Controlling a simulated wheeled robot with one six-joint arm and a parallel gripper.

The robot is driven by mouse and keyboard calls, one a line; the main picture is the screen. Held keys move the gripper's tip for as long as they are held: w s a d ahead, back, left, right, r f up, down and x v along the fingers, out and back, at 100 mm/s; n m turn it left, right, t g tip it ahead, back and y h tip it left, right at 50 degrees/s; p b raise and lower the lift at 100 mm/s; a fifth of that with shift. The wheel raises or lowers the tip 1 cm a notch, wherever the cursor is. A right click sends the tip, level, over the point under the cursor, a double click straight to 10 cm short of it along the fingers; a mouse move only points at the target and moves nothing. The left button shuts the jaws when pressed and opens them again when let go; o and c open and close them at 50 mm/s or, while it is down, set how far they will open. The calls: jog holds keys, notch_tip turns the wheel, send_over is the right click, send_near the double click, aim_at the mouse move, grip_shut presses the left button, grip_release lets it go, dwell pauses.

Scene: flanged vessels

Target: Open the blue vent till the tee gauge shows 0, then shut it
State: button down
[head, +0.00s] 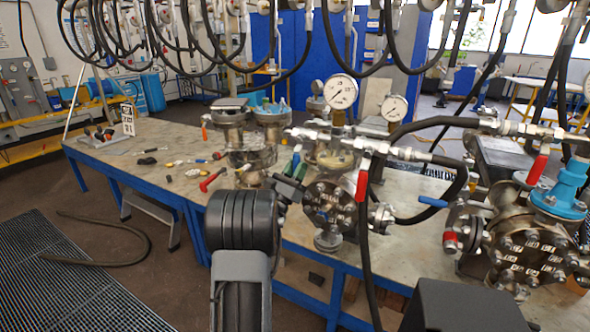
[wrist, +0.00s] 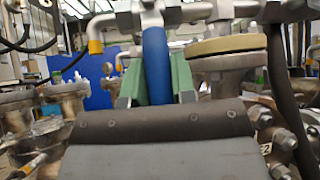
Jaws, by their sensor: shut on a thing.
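The blue vent lever (wrist: 156,58) stands upright in the wrist view, between the two green fingers of my gripper (wrist: 158,86). The fingers are shut on it. In the head view my gripper (head: 297,166) is beside the middle vessel, below the metal fittings; the lever is mostly hidden there. Two round white gauges stand above these fittings: a larger one (head: 340,92) and a smaller one (head: 394,108) to its right. I cannot tell which is the tee gauge, and their readings are too small to tell.
A red-handled valve (head: 362,185) hangs right of my gripper. Another blue lever (head: 432,202) is farther right, near a flanged vessel (head: 525,250). Black hoses cross overhead and at the right. Loose tools lie on the table (head: 150,142) at left.

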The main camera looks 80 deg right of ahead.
jog(key=shift+s, duration=0.1)
dwell(0.3)
jog(key=c, duration=1.1)
grip_release()
jog(key=shift+s, duration=0.1)
jog(key=shift+c, duration=0.2)
jog(key=shift+o, duration=1)
jog(key=b+v, duration=0.2)
jog(key=v, duration=1.2)
jog(key=shift+b, duration=0.35)
jog(key=shift+d+r, duration=0.1)
